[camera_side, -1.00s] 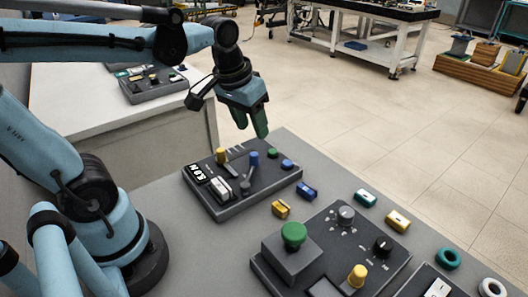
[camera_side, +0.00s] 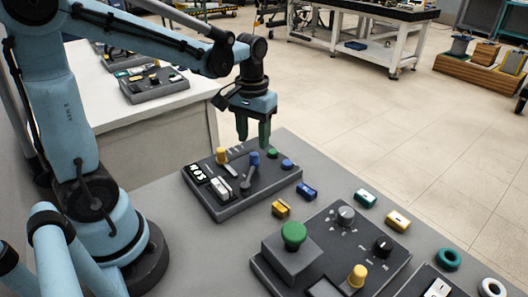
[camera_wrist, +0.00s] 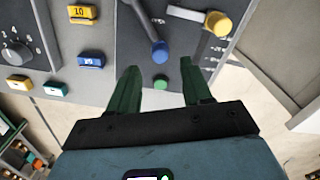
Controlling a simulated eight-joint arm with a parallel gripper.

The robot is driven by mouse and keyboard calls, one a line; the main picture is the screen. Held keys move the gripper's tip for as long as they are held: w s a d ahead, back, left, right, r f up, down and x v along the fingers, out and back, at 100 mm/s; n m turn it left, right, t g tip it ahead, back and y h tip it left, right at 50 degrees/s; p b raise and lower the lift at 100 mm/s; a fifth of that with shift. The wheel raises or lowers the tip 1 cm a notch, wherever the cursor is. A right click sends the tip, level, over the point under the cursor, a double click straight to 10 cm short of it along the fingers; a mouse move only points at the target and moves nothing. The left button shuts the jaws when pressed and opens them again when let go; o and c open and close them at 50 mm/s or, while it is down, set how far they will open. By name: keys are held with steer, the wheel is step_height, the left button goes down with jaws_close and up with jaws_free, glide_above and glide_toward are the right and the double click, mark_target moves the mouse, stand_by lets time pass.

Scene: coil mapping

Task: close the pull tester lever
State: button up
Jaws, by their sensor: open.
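The pull tester is a dark grey box (camera_side: 222,207) with a white-lettered display, in the side view's middle. It has a lever with a blue knob (camera_side: 254,158) standing up and a lever with a yellow knob (camera_side: 221,155) behind it to the left. In the wrist view the blue knob (camera_wrist: 160,52) lies just beyond my fingertips, between their lines, and the yellow knob (camera_wrist: 218,23) is to the upper right. My gripper (camera_side: 253,142) points down with green fingers apart and empty, above the box's back edge by the blue knob. I cannot tell the gap to it.
A green button (camera_wrist: 160,83) shows between my fingers; a blue button (camera_side: 287,164) is at the box's right corner. Small yellow (camera_side: 281,209) and blue (camera_side: 307,191) blocks lie beside it. A control panel with a green knob (camera_side: 294,234) stands in front.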

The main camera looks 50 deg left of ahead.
mark_target(254, 154)
steer(key=shift+f, duration=3.05)
steer(key=shift+c, duration=0.3)
jaws_close()
